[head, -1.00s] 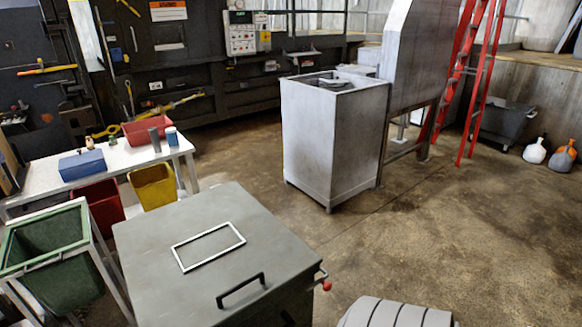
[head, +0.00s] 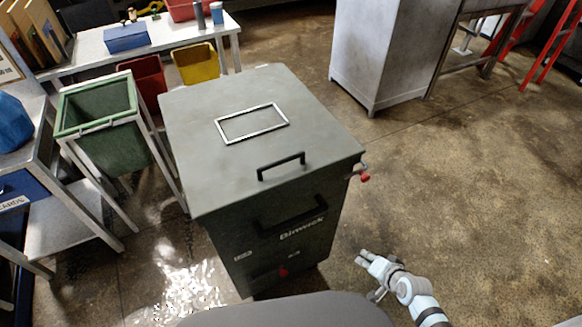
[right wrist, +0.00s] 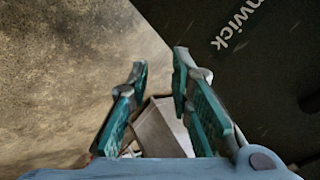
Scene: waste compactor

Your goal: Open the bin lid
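The grey-green bin (head: 275,235) stands in front of me in the head view, its flat lid (head: 195,115) shut. The lid carries a white rectangular frame and a black handle (head: 281,166) near its front edge. A red knob (head: 364,177) sticks out at the lid's right side. My right gripper (head: 364,258) is low, to the right of the bin and apart from the handle. In the right wrist view its two fingers (right wrist: 157,85) are spread with nothing between them, beside the dark bin wall (right wrist: 255,60). My left gripper is not in view.
A green open bin in a metal frame (head: 65,131) stands left of the bin. Red (head: 141,82) and yellow (head: 196,64) bins stand behind it by a white table (head: 165,35). The floor (head: 460,160) to the right is clear.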

